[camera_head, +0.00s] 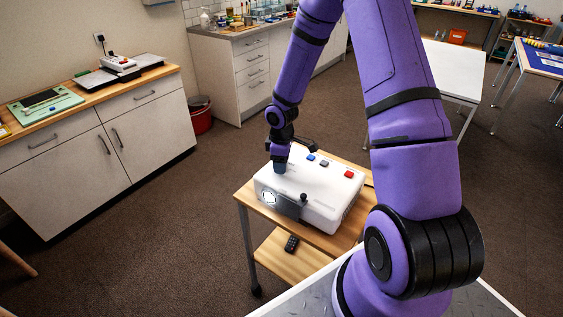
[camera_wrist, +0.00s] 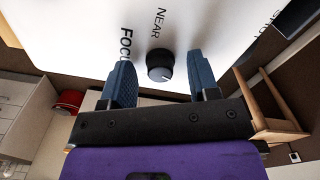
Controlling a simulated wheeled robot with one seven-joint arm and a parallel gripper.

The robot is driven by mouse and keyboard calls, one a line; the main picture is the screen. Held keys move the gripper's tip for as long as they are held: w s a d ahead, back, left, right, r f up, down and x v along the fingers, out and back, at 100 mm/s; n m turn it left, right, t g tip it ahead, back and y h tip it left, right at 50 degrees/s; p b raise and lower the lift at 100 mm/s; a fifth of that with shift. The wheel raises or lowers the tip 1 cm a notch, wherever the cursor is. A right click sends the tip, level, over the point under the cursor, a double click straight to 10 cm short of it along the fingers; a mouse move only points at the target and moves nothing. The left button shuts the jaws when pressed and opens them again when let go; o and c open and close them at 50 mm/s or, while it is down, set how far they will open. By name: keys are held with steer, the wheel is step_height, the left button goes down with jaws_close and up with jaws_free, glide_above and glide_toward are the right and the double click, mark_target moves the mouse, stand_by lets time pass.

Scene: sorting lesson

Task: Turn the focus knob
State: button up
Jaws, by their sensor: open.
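In the wrist view the focus knob (camera_wrist: 160,66), black and round with a pale mark, sits on the white casing beside the printed words NEAR and FOCUS. My gripper (camera_wrist: 161,76) is open, with one blue finger on each side of the knob and a visible gap to both. In the head view my gripper (camera_head: 280,164) points down at the projector's far left part; the knob cannot be made out there.
A dark plate (camera_head: 288,206) with a small black stub (camera_head: 303,198) is on the projector's front. Blue, grey and red buttons (camera_head: 348,174) are on its top. A remote (camera_head: 291,243) lies on the cart's lower shelf. Cabinets line the left wall; a white table (camera_head: 455,70) stands behind.

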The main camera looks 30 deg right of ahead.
step_height(320, 180, up, 11)
stand_by(0.5)
stand_by(0.4)
steer(key=s+a+r+m+t+h, duration=0.1)
steer(key=s+r+m, duration=0.1)
steer(key=s+r, duration=0.3)
steer(key=s+a+r+m, duration=0.1)
steer(key=s+r, duration=0.1)
steer(key=r, duration=0.6)
steer(key=s+a+r+m+t+h, duration=0.1)
steer(key=s+a+r+m, duration=0.1)
steer(key=s+r, duration=0.3)
steer(key=s+a+r+m+t+y, duration=0.1)
steer(key=s+r+m, duration=0.1)
steer(key=s+r, duration=0.3)
steer(key=s+a+r+m+t+y, duration=0.1)
steer(key=s+r, duration=0.4)
steer(key=s, duration=0.5)
steer(key=shift+s+a+r+m+t, duration=0.15)
steer(key=shift+s+a+m+t, duration=0.2)
steer(key=shift+a+m+t, duration=0.35)
steer(key=shift+c, duration=0.4)
